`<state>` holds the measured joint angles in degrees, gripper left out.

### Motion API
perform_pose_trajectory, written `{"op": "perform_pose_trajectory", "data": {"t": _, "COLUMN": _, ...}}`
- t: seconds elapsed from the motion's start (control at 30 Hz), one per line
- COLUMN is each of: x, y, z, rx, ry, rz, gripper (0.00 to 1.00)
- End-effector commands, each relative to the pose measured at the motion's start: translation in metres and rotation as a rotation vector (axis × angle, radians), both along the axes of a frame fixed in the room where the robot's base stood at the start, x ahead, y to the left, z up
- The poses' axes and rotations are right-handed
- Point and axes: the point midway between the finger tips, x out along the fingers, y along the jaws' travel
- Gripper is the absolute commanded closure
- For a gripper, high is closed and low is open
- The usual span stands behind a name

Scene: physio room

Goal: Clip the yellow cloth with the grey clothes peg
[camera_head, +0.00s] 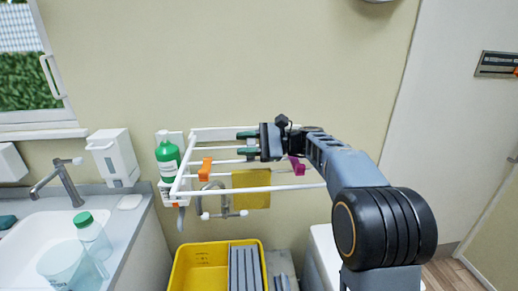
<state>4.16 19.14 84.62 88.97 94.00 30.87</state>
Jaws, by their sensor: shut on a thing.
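The yellow cloth (251,190) hangs below the bars of a white wall drying rack (250,191), beneath my gripper in the picture. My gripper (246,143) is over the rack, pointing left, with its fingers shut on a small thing. That thing is mostly hidden between the fingers; it looks like the grey clothes peg, though its shape is too small to make out. The gripper appears apart from the cloth.
An orange peg (206,168) and a magenta peg (297,166) are on the rack. A green bottle (168,159) stands at its left. A yellow crate (203,256) is below. A sink counter (130,222) is at left.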

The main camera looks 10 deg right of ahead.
Motion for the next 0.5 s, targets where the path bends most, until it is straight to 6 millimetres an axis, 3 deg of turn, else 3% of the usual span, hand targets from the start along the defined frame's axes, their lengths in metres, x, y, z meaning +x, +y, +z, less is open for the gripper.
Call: {"op": "perform_pose_trajectory", "data": {"t": 0.5, "x": -0.016, "y": 0.002, "z": -0.012, "rx": 0.004, "ry": -0.222, "rz": 0.003, "gripper": 1.0}}
